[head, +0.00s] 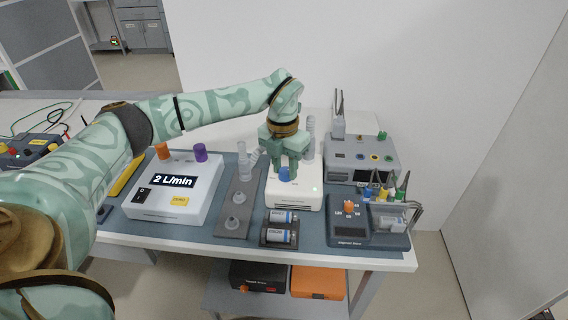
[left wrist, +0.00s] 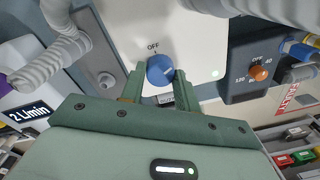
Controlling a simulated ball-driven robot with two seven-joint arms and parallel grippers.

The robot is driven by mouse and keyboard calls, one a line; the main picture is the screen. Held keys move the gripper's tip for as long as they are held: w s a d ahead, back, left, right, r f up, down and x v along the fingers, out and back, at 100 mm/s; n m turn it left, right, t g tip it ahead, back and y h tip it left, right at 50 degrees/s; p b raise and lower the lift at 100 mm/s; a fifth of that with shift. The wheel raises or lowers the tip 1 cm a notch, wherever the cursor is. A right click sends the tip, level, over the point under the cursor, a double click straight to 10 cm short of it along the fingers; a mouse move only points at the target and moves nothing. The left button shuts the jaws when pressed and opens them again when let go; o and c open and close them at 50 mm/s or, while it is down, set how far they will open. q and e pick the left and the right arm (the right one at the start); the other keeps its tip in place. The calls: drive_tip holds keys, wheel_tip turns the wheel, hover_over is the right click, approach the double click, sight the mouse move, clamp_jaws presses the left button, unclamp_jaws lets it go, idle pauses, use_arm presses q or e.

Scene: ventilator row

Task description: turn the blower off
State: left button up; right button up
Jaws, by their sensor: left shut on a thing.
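The blower (head: 294,198) is a white box on the bench mat, with a blue knob (head: 284,174) on its front and a small lit green lamp. In the left wrist view the blue knob (left wrist: 160,70) sits below an "OFF" mark on the white blower face (left wrist: 205,50). Its pointer direction is too small to tell. My left gripper (head: 285,168) reaches down to the knob from above. In the left wrist view its two fingers (left wrist: 159,84) stand on either side of the knob, shut on it. My right gripper is in neither view.
A white flow unit (head: 180,205) reading "2 L/min" stands to the left. A grey plate with fittings (head: 236,222) and a battery holder (head: 279,236) lie near the blower. A dark box with an orange knob (head: 349,228) and a grey device (head: 362,172) stand to the right.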

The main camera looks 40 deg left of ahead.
sight(283, 172)
use_arm(q)
drive_tip(key=n+p, duration=0.2)
drive_tip(key=p, duration=0.1)
drive_tip(key=n+p, duration=0.6)
drive_tip(key=p, duration=0.1)
drive_tip(key=shift+r, duration=0.35)
drive_tip(key=shift+f+n+t+p, duration=0.15)
drive_tip(key=shift+n+p, duration=0.7)
drive_tip(key=shift+n, duration=0.25)
drive_tip(key=shift+f+n+t+p, duration=0.1)
drive_tip(key=shift+n+t+p, duration=0.05)
drive_tip(key=shift+n+p, duration=0.8)
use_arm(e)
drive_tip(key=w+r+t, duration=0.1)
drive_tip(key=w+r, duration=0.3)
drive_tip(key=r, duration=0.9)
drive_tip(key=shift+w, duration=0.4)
use_arm(q)
drive_tip(key=shift+n, duration=0.25)
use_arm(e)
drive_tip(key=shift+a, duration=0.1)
use_arm(q)
drive_tip(key=o, duration=1)
drive_tip(key=shift+c, duration=0.2)
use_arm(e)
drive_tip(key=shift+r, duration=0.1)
